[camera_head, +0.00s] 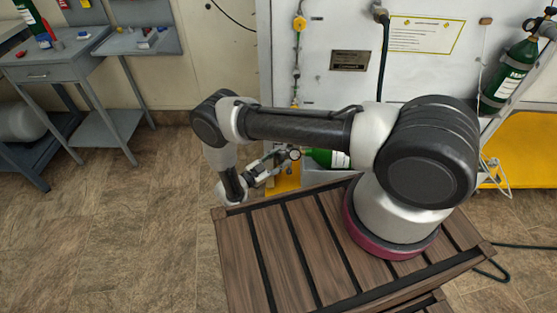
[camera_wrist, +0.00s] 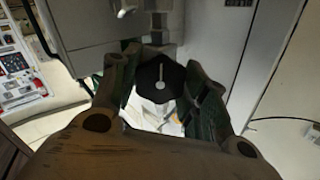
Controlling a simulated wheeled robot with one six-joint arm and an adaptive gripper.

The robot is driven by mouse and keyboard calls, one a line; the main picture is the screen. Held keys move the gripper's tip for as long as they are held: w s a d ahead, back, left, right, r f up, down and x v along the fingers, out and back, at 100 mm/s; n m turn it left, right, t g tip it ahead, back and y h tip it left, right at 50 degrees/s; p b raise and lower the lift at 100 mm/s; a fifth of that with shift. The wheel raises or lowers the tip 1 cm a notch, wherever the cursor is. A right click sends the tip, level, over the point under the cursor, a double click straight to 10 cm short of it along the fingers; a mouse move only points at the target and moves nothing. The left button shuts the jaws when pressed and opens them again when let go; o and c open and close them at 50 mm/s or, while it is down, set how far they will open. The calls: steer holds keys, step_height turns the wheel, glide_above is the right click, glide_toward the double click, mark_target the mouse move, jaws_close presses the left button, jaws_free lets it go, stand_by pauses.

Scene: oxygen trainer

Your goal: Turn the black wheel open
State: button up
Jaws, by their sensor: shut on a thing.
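The black wheel (camera_wrist: 158,82) shows in the wrist view as a dark, many-sided disc with a pale line mark on its face. My gripper (camera_wrist: 163,80) has one finger at each side of it and is shut on it. In the head view my gripper (camera_head: 288,157) is low in front of the white panel, at the neck end of a green cylinder (camera_head: 323,158) that lies partly behind my arm. The wheel itself is too small and covered to make out there.
The white panel (camera_head: 340,95) carries a yellow valve (camera_head: 299,24) and a black hose (camera_head: 384,55). Another green cylinder (camera_head: 508,75) leans at the right. A grey workbench (camera_head: 60,58) stands at the left. The floor (camera_head: 110,230) at the left is clear.

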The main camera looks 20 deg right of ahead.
steer(key=shift+f+n, duration=0.1)
steer(key=shift+n, duration=0.3)
steer(key=o, duration=1)
steer(key=shift+o, duration=0.2)
steer(key=shift+a, duration=0.1)
steer(key=v, duration=1.2)
